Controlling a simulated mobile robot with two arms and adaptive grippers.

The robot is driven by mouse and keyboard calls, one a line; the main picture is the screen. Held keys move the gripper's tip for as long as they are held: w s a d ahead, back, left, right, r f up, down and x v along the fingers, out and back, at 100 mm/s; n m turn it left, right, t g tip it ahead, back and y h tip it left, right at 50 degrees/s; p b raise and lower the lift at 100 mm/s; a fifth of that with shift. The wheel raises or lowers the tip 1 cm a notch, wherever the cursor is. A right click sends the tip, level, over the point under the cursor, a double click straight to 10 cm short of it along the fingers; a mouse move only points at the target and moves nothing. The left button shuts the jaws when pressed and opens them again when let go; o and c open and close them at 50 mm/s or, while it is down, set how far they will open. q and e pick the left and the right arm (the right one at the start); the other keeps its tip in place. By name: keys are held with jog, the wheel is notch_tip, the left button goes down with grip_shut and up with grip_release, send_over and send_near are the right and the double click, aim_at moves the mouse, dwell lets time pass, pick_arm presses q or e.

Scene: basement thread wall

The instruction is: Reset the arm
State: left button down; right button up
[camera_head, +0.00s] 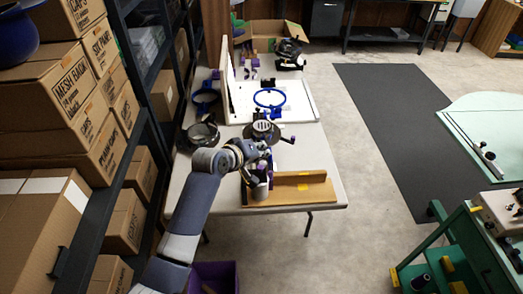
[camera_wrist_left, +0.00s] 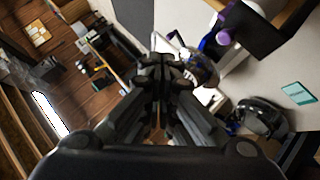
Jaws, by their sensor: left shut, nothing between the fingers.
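My left arm reaches in from the lower left of the head view over the near end of the white table (camera_head: 228,199). Its gripper (camera_head: 248,178) is above the table's near part, close to a brown wooden board (camera_head: 300,188). In the left wrist view the fingers of my left gripper (camera_wrist_left: 172,68) meet at the tips, with nothing held. Whether the gripper touches the things behind it in the head view cannot be told. My right arm and gripper are not in view.
A blue ring (camera_head: 269,98) on a white board and a round dark pan (camera_head: 203,136) stand on the table. Shelves with cardboard boxes (camera_head: 62,84) line the left. A purple bin (camera_head: 215,275) is on the floor. Open floor and a dark mat (camera_head: 395,135) lie to the right.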

pick_arm(q)
jog(key=s+a+f+m+g+y+b, duration=0.1)
jog(key=s+a+f, duration=0.5)
jog(key=f, duration=0.7)
jog(key=s+a+f+g+y+b, duration=0.1)
jog(key=s+a+f+g+y, duration=0.15)
jog(key=s+f, duration=0.75)
jog(key=s+a+f+m+y+b, duration=0.15)
jog(key=s+a+f, duration=0.35)
jog(key=f, duration=1.1)
jog(key=s+a+f+m+g+b, duration=0.1)
jog(key=s+a+f, duration=0.3)
jog(key=s, duration=0.8)
jog(key=s+a+f+m+g+y+b, duration=0.1)
jog(key=s+a+f+g, duration=0.1)
jog(key=s+a+f, duration=0.3)
jog(key=s+a+f+m+g+y+b, duration=0.1)
jog(key=s+a+f, duration=0.4)
jog(key=s+f, duration=0.5)
jog(key=s, duration=0.9)
jog(key=shift+s, duration=0.2)
jog(key=shift+g, duration=0.25)
